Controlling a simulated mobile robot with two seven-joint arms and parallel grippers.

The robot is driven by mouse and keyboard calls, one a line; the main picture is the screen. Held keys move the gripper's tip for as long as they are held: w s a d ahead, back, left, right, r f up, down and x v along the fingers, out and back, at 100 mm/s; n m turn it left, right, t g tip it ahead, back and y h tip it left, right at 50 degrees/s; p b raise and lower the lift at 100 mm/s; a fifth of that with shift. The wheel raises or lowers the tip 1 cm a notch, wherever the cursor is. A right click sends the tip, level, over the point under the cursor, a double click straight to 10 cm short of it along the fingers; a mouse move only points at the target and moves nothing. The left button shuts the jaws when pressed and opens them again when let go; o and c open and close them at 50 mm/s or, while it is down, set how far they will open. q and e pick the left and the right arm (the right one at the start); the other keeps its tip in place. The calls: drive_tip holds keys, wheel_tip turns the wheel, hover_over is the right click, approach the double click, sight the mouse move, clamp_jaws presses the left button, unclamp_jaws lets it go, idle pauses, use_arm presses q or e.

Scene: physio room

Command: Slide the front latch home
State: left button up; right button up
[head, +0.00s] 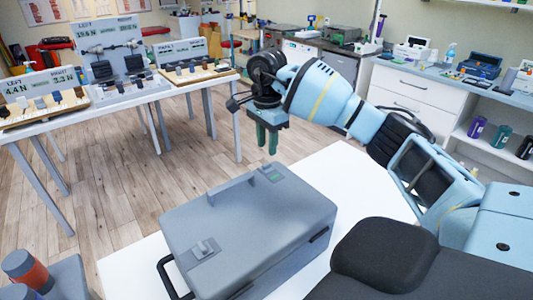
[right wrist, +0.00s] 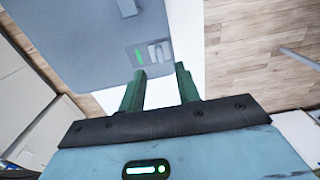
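A closed grey case (head: 250,225) lies on a white surface in the head view. One latch (head: 203,249) is on its lid near the left end. Another latch (head: 270,174), with a green mark, is at the far edge; it shows in the right wrist view (right wrist: 154,53) just beyond the fingertips. I cannot tell which is the front latch. My right gripper (head: 267,150) points down above and behind the green-marked latch. Its green fingers (right wrist: 160,80) are apart with nothing between them and appear clear of the latch. My left gripper is not in view.
A black padded shape (head: 385,262) is right of the case, and a black handle (head: 170,278) sticks out at its near left. An orange-banded cylinder (head: 27,270) stands at the lower left. Tables with test boards (head: 190,72) are at the back left; the floor between is clear.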

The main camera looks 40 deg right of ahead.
drive_tip(key=shift+r, duration=1.15)
